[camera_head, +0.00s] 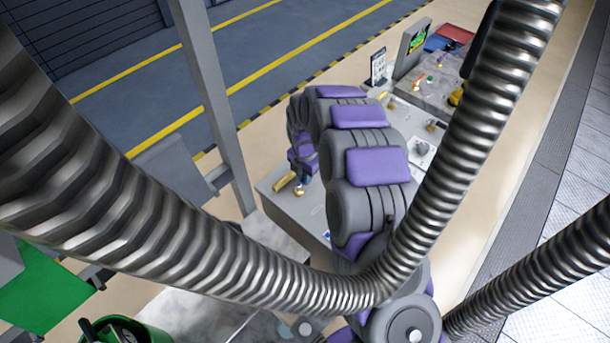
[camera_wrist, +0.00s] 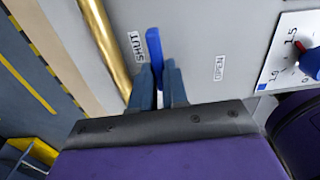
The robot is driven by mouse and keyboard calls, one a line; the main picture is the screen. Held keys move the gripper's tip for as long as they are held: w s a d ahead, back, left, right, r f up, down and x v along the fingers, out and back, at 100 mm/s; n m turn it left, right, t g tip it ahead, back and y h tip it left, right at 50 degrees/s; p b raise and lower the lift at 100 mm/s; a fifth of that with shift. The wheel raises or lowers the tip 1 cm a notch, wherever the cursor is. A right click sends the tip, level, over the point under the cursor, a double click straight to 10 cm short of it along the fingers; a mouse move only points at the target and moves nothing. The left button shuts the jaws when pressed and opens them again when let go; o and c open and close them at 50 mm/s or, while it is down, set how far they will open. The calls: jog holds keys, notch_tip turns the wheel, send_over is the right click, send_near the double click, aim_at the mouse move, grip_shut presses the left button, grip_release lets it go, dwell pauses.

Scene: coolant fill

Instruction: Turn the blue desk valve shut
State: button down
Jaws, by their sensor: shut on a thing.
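The blue valve handle (camera_wrist: 154,45) shows in the wrist view as a narrow blue bar on the grey desk panel (camera_wrist: 195,30). It lies just right of the "SHUT" label (camera_wrist: 137,47). The "OPEN" label (camera_wrist: 220,68) is farther right, away from the handle. My gripper (camera_wrist: 158,80) is shut on the handle, with a blue-grey finger on either side of its lower part. The fingers hide that lower part and the pivot. In the head view my gripper (camera_head: 303,180) is over the left end of the desk (camera_head: 268,200); the valve cannot be made out there.
A brass pipe (camera_wrist: 107,45) runs close left of the handle. A dial plate (camera_wrist: 290,45) with a red and blue pointer is at the right. In the head view, a sign (camera_head: 378,67) and small fittings stand farther along the desk. Large ribbed hoses (camera_head: 180,235) cross the foreground.

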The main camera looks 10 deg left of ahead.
jog(key=shift+w+a+r, duration=0.1)
jog(key=shift+w+r, duration=0.05)
jog(key=c, duration=1.1)
grip_release()
jog(key=shift+a, duration=0.15)
jog(key=shift+c, duration=0.2)
jog(key=shift+r, duration=0.1)
notch_tip(320, 180, up, 17)
jog(key=shift+p, duration=0.4)
